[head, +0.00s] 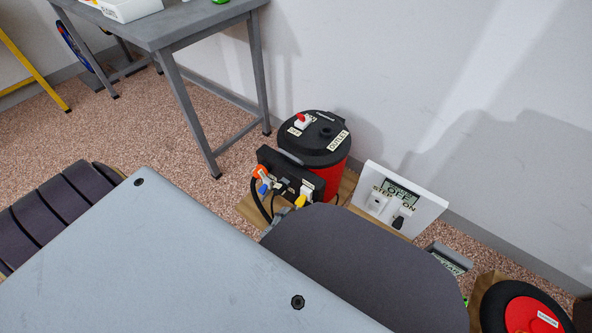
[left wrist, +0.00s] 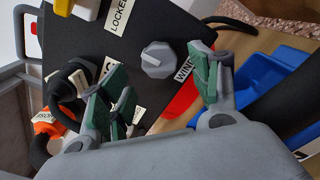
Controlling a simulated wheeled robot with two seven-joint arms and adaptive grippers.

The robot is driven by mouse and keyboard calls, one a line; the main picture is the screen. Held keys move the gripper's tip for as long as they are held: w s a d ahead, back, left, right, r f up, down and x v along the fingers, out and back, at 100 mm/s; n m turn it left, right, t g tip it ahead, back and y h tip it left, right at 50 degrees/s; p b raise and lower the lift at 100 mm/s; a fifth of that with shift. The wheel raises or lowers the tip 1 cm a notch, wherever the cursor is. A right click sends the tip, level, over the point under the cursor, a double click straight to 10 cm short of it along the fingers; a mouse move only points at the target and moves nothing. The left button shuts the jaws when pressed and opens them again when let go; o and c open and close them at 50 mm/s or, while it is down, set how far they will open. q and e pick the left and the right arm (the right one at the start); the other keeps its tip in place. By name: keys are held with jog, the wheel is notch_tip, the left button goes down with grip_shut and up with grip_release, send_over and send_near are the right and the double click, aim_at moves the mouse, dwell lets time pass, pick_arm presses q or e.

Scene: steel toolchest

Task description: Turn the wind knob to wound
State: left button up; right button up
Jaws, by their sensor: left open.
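The wind knob (left wrist: 158,60) is a light grey knob on a black panel (left wrist: 130,32) in the left wrist view. A partly covered label starting "WIND" (left wrist: 184,70) sits beside it. My left gripper (left wrist: 160,78) is open, with its green-padded fingers on either side of the knob and a gap to each. I cannot tell the knob's setting; a "wound" mark is not readable. In the head view, the black panel (head: 268,158) stands before a red and black drum (head: 328,172). I cannot make out the knob there, and my arm hides most of the left gripper.
A "LOCKED" label (left wrist: 122,14), an orange connector (left wrist: 45,124) and black cables crowd the panel. A blue bin (left wrist: 265,85) lies to the right. In the head view, a white switch board (head: 425,205) leans near the wall and a grey table (head: 175,22) stands behind.

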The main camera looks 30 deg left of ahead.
aim_at(297, 210)
pick_arm(q)
jog(key=shift+w+d+b, duration=0.2)
jog(key=shift+w+b, duration=0.2)
jog(key=shift+w, duration=1.8)
jog(key=c, duration=1)
jog(key=shift+c, duration=0.2)
